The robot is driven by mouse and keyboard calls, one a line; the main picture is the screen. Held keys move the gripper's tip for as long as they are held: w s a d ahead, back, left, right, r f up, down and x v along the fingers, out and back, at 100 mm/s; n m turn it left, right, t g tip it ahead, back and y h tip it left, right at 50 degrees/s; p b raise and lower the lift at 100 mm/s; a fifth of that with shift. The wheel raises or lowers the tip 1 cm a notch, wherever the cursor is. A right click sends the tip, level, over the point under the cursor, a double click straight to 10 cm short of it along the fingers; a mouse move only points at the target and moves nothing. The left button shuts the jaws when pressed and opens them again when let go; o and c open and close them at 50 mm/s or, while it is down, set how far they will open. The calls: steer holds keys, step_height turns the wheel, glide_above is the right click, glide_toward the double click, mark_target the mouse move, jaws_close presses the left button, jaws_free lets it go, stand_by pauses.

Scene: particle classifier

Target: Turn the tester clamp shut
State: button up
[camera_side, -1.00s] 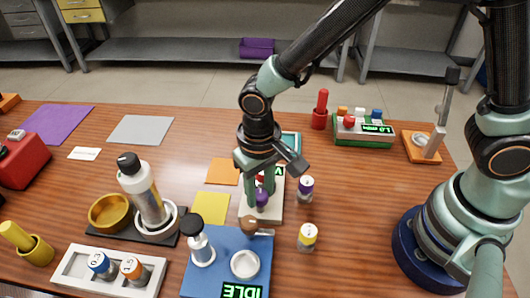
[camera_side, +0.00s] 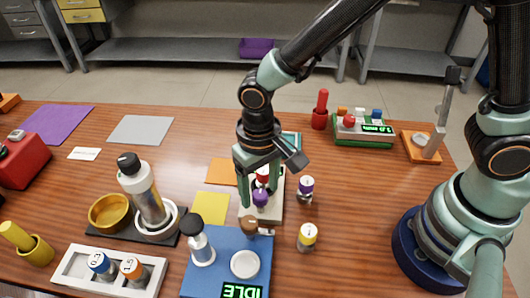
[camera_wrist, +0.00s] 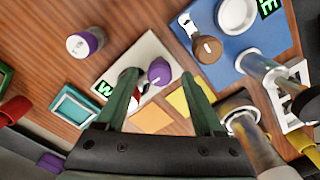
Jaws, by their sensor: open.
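A white-based unit (camera_side: 276,213) with a green display stands mid-table. It carries a purple knob-like piece (camera_side: 260,198) and a red-and-white piece (camera_side: 262,173). Both show in the wrist view, the purple piece (camera_wrist: 159,71) between the finger lines and the red-and-white piece (camera_wrist: 124,107) partly behind the left finger. My gripper (camera_side: 258,200) is open over this unit, fingers pointing down on either side of the purple piece; contact cannot be told. A brown knob (camera_wrist: 206,49) with a silver lever sits by the corner of a blue unit (camera_side: 211,272) reading IDLE. Which piece is the tester clamp is unclear.
A purple-capped vial (camera_side: 306,190) and a yellow-capped vial (camera_side: 308,237) stand just right of the white-based unit. A black-topped cylinder (camera_side: 199,242) stands on the blue unit. A tall bottle (camera_side: 146,195) and a white rack (camera_side: 70,269) are left.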

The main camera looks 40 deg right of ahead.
mark_target(260, 193)
step_height(260, 193, up, 11)
steer(key=shift+r, duration=0.2)
stand_by(0.4)
steer(key=d+r+t, duration=0.2)
steer(key=d+r, duration=0.1)
steer(key=d, duration=0.7)
steer(key=s+d+r+t, duration=0.1)
steer(key=d+r+t, duration=0.2)
steer(key=d, duration=0.8)
steer(key=shift+d+r+t, duration=0.3)
steer(key=shift+r, duration=0.05)
